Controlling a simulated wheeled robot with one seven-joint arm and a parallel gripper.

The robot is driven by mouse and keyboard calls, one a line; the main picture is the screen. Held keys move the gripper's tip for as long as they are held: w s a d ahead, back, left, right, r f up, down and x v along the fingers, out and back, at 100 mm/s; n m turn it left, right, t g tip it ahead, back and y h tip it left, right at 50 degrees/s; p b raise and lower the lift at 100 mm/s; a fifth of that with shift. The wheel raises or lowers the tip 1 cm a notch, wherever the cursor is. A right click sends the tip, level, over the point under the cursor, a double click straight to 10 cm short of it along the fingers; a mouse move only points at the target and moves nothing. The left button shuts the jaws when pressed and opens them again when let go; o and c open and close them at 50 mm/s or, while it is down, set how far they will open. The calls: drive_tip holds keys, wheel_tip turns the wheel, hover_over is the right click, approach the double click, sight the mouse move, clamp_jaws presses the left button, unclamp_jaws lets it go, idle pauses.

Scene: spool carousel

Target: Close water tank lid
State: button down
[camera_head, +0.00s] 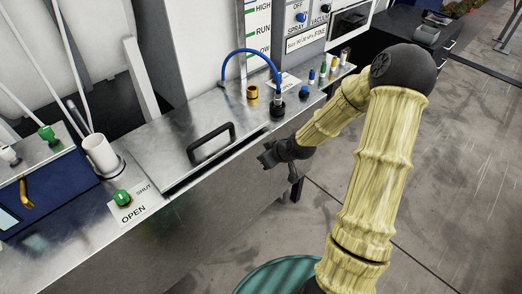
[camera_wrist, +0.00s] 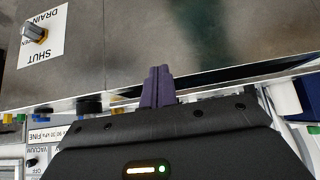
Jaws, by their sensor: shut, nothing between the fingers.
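The water tank lid (camera_head: 185,128) is a flat metal plate with a black bar handle (camera_head: 211,142), set in the metal counter. A dark gap shows along its front edge in the head view, so it looks slightly raised there; how far is hard to tell. My gripper (camera_head: 267,157) is just in front of the counter's front edge, near the lid's right front corner. In the wrist view my gripper (camera_wrist: 158,84) has its purple fingers together and empty, beside a dark slot (camera_wrist: 245,72) along the metal edge. Whether they touch the lid cannot be told.
A green knob (camera_head: 122,197) with OPEN and SHUT labels and a white cup (camera_head: 101,154) stand left of the lid. A brass fitting (camera_head: 252,93), blue hose (camera_head: 245,53) and several coloured knobs stand to the right. A yellow drain knob (camera_wrist: 35,32) sits on the front panel.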

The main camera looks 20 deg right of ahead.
drive_tip(key=s+a+r+m+g+h, duration=0.1)
drive_tip(key=s+r+m+g+h, duration=0.1)
drive_tip(key=s+r, duration=0.3)
drive_tip(key=s+a+r+m+g+h, duration=0.1)
drive_tip(key=s+r, duration=0.5)
drive_tip(key=s, duration=0.8)
drive_tip(key=m+g, duration=0.1)
drive_tip(key=m, duration=0.1)
drive_tip(key=shift+a+r+m+h, duration=0.25)
drive_tip(key=shift+a+m+h, duration=0.05)
drive_tip(key=shift+a+h, duration=0.1)
